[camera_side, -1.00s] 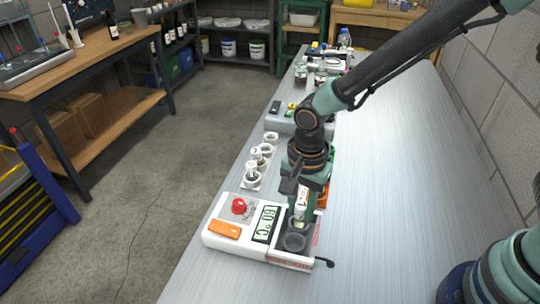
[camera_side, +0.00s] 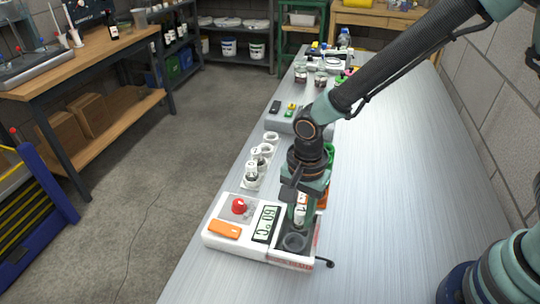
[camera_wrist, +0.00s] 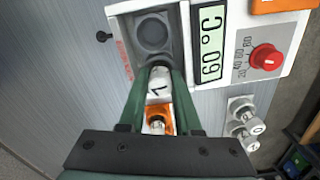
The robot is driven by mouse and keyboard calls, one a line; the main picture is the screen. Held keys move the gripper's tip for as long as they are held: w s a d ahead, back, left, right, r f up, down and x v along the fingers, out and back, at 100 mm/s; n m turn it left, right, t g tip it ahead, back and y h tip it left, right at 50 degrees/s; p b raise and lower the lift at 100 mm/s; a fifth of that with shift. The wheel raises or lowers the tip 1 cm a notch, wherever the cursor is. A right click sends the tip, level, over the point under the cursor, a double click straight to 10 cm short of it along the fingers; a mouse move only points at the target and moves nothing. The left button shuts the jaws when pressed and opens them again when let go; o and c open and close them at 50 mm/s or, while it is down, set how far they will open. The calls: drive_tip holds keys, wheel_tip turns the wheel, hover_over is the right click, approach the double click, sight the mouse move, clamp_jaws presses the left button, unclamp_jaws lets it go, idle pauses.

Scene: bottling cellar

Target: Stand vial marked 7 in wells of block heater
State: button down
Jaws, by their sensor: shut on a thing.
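The vial (camera_side: 300,214), white with a dark mark that reads like a 7, is upright in my gripper (camera_side: 299,205). In the wrist view the vial (camera_wrist: 158,86) sits between the two green fingers (camera_wrist: 158,100), which are shut on it. The block heater (camera_side: 219,241) is white with a red knob and a display showing 60 °C. Its dark block has an empty well (camera_side: 294,241) at the near end, also clear in the wrist view (camera_wrist: 152,33). The vial is at the block's far part; I cannot tell how deep its hidden lower end is.
Other white vials (camera_side: 252,168) stand in holders left behind the heater; they also show in the wrist view (camera_wrist: 243,112). An orange item (camera_wrist: 157,128) is close behind the held vial. A grey control box (camera_side: 285,120) lies farther back. The bench's right side is clear.

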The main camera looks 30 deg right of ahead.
drive_tip(key=shift+f, duration=0.15)
drive_tip(key=shift+c, duration=1.8)
unclamp_jaws()
drive_tip(key=shift+r, duration=0.35)
drive_tip(key=shift+o, duration=0.6)
drive_tip(key=shift+r, duration=2.65)
drive_tip(key=shift+r, duration=0.1)
drive_tip(key=s+d+r+n+t, duration=0.2)
drive_tip(key=d+r+n, duration=0.4)
drive_tip(key=d, duration=0.3)
drive_tip(key=s+d+r+n+t, duration=0.2)
drive_tip(key=d+r+n+t, duration=0.1)
drive_tip(key=d+r+n, duration=0.3)
drive_tip(key=d+r, duration=0.2)
drive_tip(key=d, duration=0.2)
drive_tip(key=shift+s+d+r+t, duration=0.15)
drive_tip(key=shift+d+r+t, duration=0.1)
drive_tip(key=shift+r+t, duration=0.1)
